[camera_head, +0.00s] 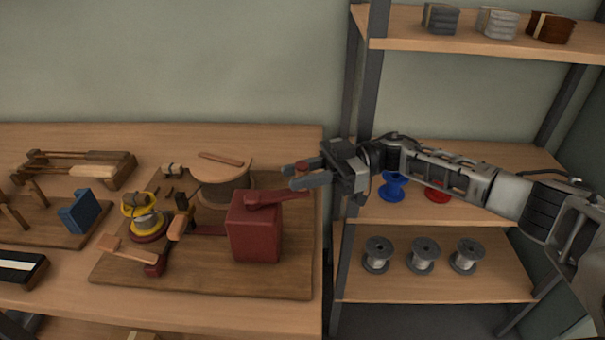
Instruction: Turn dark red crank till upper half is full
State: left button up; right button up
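The dark red crank (275,198) sits on top of a dark red box (255,232) on a wooden board. Its arm points right, with an upright reddish-brown knob at its end. My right gripper (296,177) reaches in from the right at that knob. Its two fingers lie on either side of the knob, with a gap about the knob's width, and look shut on it. Left of the box are a yellow spool-like part (140,205) and a round wooden drum (222,178) with a flat top. Any bristle fill is too small to tell. My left gripper is out of view.
The board (200,282) also carries a small wooden-handled dark red lever (155,262). A second board with a blue block (84,211) stands at the left. Shelves at the right hold grey spools (422,255), a blue spool (394,187) and bundles above.

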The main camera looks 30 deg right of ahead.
aim_at(302, 165)
jog(key=shift+o, duration=1)
notch_tip(302, 165, up, 3)
jog(key=shift+r, duration=0.1)
jog(key=s+a+r, duration=0.3)
jog(key=s+r, duration=0.2)
jog(key=s, duration=0.1)
jog(key=s+a+r, duration=0.2)
jog(key=s+r, duration=0.2)
jog(key=s, duration=0.3)
jog(key=shift+a+r, duration=0.4)
